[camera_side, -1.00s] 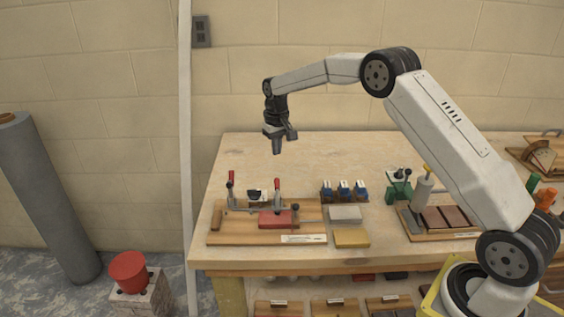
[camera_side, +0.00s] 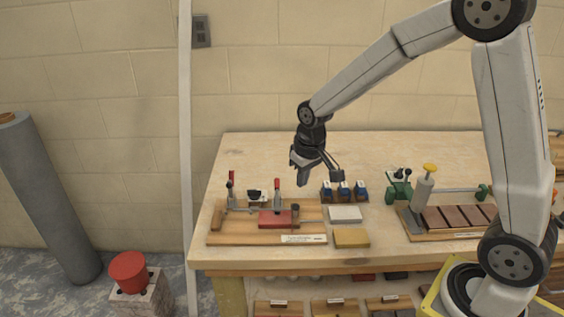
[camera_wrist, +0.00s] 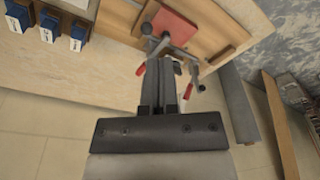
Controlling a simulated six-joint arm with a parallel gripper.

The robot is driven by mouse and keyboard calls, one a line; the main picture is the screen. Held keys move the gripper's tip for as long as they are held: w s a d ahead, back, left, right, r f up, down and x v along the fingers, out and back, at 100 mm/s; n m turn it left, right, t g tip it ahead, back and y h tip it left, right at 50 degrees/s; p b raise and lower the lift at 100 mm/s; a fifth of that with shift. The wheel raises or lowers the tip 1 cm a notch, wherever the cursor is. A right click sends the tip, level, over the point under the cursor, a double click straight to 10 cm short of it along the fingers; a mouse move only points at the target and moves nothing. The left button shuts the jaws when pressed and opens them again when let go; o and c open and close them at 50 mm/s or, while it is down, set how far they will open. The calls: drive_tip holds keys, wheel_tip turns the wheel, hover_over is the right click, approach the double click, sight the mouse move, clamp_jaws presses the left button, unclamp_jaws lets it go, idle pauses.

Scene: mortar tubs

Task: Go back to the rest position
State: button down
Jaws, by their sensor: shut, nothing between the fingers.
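My gripper (camera_side: 303,181) is shut and empty. In the side view it points down above the back of the workbench, behind and above the red-block fixture, and appears apart from everything. In the wrist view the gripper fingers (camera_wrist: 167,108) are close together, with the fixture beyond them.
The back left bench top is bare.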

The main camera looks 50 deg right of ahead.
drive_tip(key=s+a+f+n, duration=0.1)
drive_tip(key=s+a+f, duration=0.1)
drive_tip(key=s, duration=1.2)
drive_tip(key=shift+a+t, duration=0.4)
